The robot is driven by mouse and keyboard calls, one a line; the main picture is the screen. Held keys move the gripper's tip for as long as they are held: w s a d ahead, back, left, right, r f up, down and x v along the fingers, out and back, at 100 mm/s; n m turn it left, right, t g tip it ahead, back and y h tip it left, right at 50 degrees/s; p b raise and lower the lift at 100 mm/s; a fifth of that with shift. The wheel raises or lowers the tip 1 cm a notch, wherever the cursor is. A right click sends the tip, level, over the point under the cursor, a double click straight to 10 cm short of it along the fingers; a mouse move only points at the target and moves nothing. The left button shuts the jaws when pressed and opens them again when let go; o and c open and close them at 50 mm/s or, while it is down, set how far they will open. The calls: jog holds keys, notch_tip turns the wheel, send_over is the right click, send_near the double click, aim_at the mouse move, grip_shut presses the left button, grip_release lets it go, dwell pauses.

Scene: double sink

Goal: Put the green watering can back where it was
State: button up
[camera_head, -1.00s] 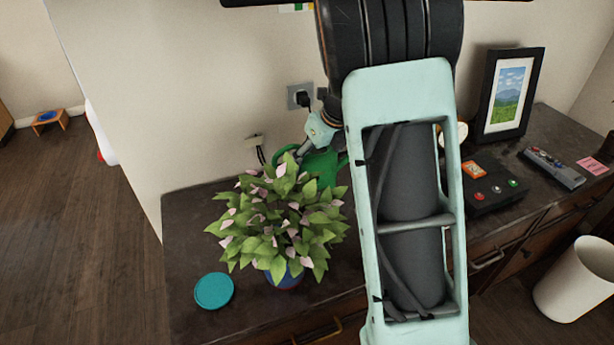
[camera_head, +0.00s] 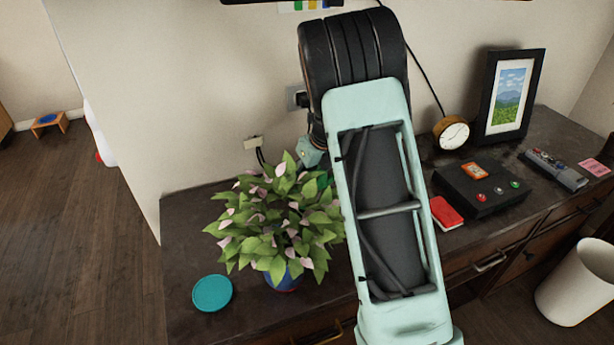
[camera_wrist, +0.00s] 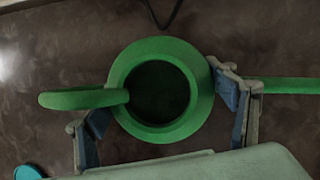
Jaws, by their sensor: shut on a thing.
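The green watering can (camera_wrist: 197,101) sits between the two fingers of my gripper (camera_wrist: 168,110) in the wrist view, seen from above. Its round open top faces the camera, its handle points left and its spout points right. My gripper is shut on the can's body. In the head view only a small green patch of the can (camera_head: 324,180) shows behind the plant, beside my arm. The rest of the can and the fingertips are hidden there. I cannot tell whether the can touches the dresser top.
A leafy plant in a blue pot (camera_head: 284,277) stands in front of the can. A teal disc (camera_head: 212,293) lies to its left. A clock (camera_head: 452,133), picture frame (camera_head: 511,98), red booklet (camera_head: 446,212) and black box (camera_head: 482,188) are right of my arm. The dresser's back left is clear.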

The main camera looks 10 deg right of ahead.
jog(key=o, duration=1.6)
jog(key=shift+f, duration=0.1)
jog(key=p+v, duration=0.1)
jog(key=v, duration=1.1)
jog(key=shift+p, duration=0.4)
